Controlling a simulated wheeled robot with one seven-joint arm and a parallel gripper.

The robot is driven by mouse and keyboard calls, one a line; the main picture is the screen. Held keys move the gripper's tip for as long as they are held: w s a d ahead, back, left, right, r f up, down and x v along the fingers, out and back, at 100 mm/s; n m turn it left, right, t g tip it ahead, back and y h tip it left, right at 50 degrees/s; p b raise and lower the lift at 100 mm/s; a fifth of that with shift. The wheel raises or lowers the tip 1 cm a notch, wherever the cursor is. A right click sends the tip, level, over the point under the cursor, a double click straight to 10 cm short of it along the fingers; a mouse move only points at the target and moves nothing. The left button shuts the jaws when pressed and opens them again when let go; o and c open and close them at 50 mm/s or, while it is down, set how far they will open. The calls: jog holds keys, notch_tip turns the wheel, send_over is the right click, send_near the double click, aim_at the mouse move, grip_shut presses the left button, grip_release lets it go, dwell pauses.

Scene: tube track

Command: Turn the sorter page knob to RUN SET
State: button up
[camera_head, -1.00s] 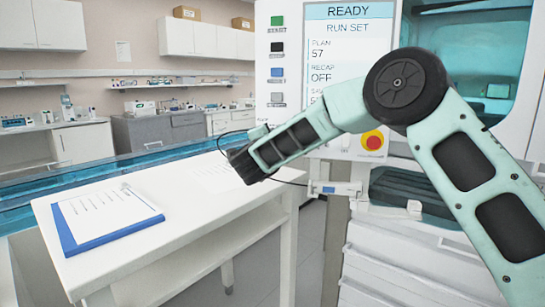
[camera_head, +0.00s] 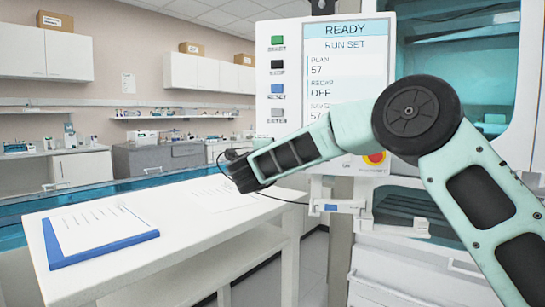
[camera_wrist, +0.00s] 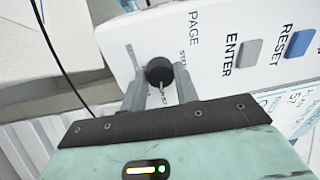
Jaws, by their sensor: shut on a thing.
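The sorter panel (camera_head: 347,85) is white with a screen (camera_head: 346,70) that reads READY, RUN SET, PLAN 57, RECAP OFF. The black page knob (camera_wrist: 158,70) shows in the wrist view, near the printed word PAGE. My gripper (camera_wrist: 157,85) has a finger on either side of the knob and is shut on it. In the head view my gripper (camera_head: 238,170) is at the panel's lower left, and my arm hides the knob there.
Green, black, blue and grey buttons (camera_head: 277,89) run down the panel's left side. A red stop button (camera_head: 374,158) sits close behind my arm. A white table (camera_head: 180,245) with a blue clipboard (camera_head: 100,249) stands at the left.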

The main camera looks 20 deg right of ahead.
jog(key=o, duration=1)
jog(key=b+v, duration=0.2)
jog(key=v, duration=1.5)
jog(key=shift+s+a+f, duration=0.1)
jog(key=shift+s, duration=0.05)
